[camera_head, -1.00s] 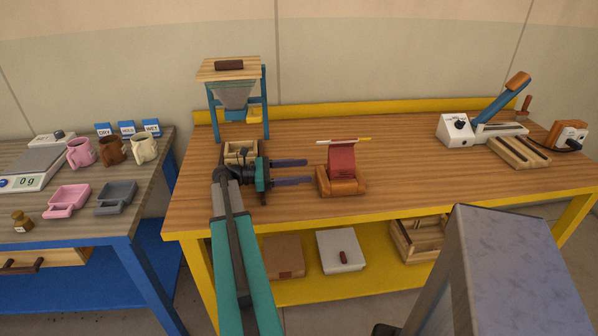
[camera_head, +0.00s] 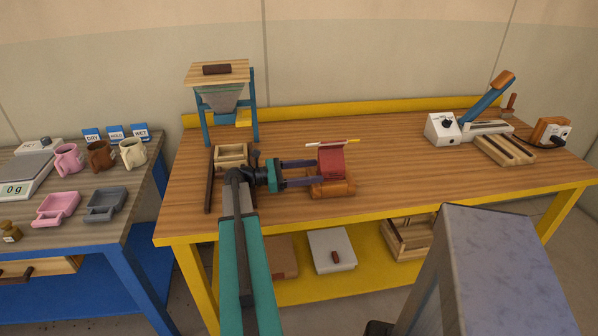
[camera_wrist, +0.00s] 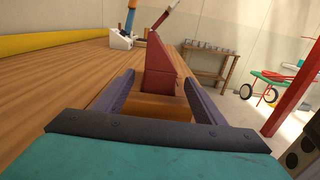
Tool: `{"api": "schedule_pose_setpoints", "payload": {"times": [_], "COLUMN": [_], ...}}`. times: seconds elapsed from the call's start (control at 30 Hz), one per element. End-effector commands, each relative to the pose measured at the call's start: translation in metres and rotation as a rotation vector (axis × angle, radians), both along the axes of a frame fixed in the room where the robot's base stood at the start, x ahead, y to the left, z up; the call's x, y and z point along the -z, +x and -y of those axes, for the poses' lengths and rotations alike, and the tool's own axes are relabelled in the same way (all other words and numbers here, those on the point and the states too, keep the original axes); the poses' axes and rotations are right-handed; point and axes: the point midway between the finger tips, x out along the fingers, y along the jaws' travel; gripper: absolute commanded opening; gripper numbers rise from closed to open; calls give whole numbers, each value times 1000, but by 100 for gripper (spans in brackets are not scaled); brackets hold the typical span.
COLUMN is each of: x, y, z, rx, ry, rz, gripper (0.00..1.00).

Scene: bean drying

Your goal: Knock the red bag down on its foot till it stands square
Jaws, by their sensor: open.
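The red bag (camera_head: 331,162) stands in an orange-brown wooden holder (camera_head: 333,190) near the front middle of the yellow-edged bench. A thin white and yellow stick (camera_head: 333,143) shows at its top. My gripper (camera_head: 318,172) points right, with its two dark fingers reaching to the bag. In the wrist view the bag (camera_wrist: 163,68) rises between the spread fingers (camera_wrist: 160,98), its upper part leaning. The wooden block (camera_wrist: 158,107) lies in front of it between the fingers. The jaws are open. I cannot tell whether a finger touches the bag.
A small wooden box (camera_head: 231,153) and a dark rod (camera_head: 209,188) lie left of my gripper. A hopper stand (camera_head: 222,98) is behind them. A sealer with a blue lever (camera_head: 487,97) stands at the right. The bench between bag and sealer is clear.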

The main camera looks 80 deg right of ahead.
Motion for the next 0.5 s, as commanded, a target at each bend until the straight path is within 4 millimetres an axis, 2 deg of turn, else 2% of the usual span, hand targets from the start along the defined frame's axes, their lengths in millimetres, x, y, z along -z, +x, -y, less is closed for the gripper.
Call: {"api": "schedule_pose_setpoints", "payload": {"times": [0.3, 0.5], "x": [-2, -1], "y": [-38, -54], "z": [17, 25], "rx": [1, -1], "ry": [-1, -1], "rz": [0, 0], "gripper": [64, 64]}}
